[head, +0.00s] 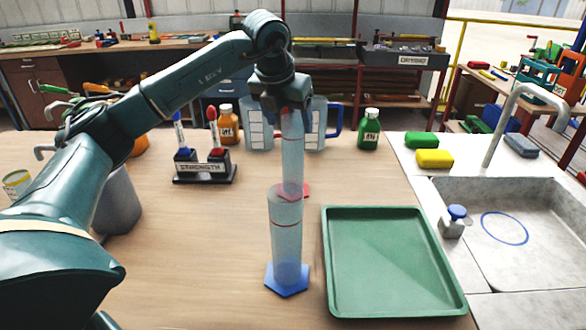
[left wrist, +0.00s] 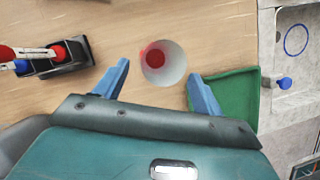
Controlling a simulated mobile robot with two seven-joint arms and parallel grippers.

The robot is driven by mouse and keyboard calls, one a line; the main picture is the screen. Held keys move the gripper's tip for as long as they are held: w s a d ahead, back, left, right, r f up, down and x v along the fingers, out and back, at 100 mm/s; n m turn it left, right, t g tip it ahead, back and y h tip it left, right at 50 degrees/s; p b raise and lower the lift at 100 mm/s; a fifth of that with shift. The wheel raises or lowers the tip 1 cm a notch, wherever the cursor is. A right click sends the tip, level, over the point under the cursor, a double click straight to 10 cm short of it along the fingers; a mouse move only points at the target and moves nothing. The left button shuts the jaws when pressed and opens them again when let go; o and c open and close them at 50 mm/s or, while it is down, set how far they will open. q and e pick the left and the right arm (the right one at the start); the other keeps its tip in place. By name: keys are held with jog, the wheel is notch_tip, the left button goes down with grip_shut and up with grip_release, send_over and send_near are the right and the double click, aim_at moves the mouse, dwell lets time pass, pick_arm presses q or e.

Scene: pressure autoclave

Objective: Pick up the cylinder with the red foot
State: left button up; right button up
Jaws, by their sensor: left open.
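The cylinder with the red foot (head: 292,150) is tall, clear and upright on the wooden table. Its red foot shows only in part behind the cylinder with the blue foot (head: 286,240), which stands upright in front of it. My left gripper (head: 281,100) is at the top of the red-footed cylinder, pointing down. In the left wrist view, the red-footed cylinder (left wrist: 163,64) is seen from above, with red inside its round mouth. It lies between and slightly beyond the open blue fingers, with gaps on both sides. My right gripper is not in view.
A green tray (head: 390,262) lies right of the cylinders, beside a sink (head: 520,225). A stand with red and blue-topped items (head: 205,172) is to the left. Bottles and clear jugs (head: 259,125) stand behind. The table front left of the blue foot is bare.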

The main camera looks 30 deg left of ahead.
aim_at(291, 131)
pick_arm(q)
jog(key=x, duration=0.4)
jog(key=shift+s, duration=0.15)
jog(key=shift+c, duration=0.6)
jog(key=c, duration=1.2)
